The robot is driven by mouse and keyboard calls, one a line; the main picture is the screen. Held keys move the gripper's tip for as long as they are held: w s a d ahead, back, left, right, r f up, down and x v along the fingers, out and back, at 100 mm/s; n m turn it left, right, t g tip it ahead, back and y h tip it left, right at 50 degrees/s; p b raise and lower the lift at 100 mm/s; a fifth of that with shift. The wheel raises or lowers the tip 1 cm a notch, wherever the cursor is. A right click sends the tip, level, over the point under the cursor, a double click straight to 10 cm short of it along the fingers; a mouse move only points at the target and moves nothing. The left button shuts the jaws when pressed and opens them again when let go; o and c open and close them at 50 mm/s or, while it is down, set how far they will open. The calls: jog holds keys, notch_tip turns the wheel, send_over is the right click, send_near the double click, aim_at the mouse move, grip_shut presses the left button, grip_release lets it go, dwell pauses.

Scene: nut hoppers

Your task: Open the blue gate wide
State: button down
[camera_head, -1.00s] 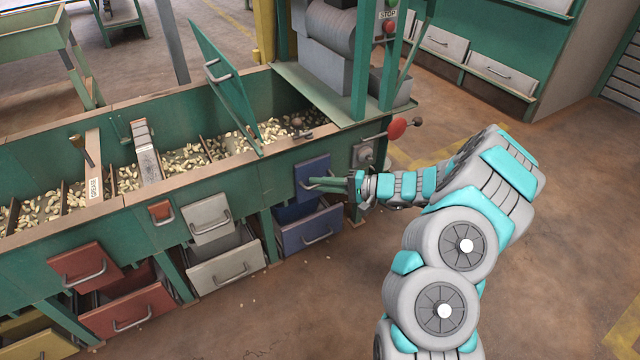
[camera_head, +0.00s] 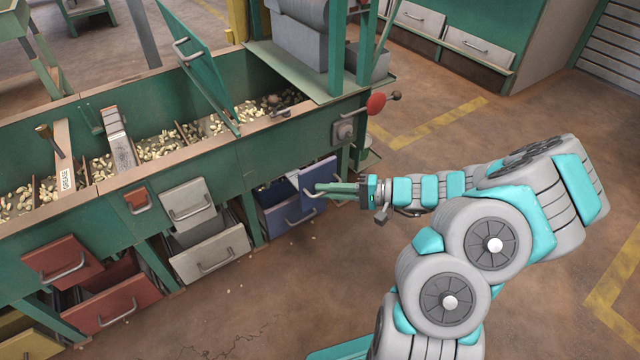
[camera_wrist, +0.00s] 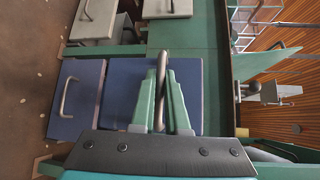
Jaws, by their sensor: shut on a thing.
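The blue gate (camera_head: 319,176) is a flat panel with a metal bar handle on the right end of the green hopper bench. It stands tilted out from the bench front, with a gap behind it. My gripper (camera_head: 322,188) reaches it from the right with its green fingers at the handle. In the wrist view the blue gate (camera_wrist: 125,85) lies behind the fingers, and my gripper (camera_wrist: 163,92) is shut on its handle (camera_wrist: 161,70). The blue bin (camera_head: 290,212) below the gate is partly hidden by it.
The green bench (camera_head: 255,160) holds several compartments of pale nuts. A white gate (camera_head: 188,203) and a red gate (camera_head: 62,262) sit further left, each above a bin. A red knob (camera_head: 376,104) sticks out above right. The floor in front is clear.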

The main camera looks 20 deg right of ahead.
jog(key=shift+s+f, duration=0.1)
jog(key=shift+s, duration=0.05)
jog(key=c, duration=0.9)
grip_release()
jog(key=shift+d, duration=0.15)
jog(key=v, duration=0.7)
jog(key=shift+s+d+p, duration=0.2)
jog(key=shift+d+p, duration=0.1)
jog(key=shift+p, duration=0.1)
jog(key=shift+a, duration=0.1)
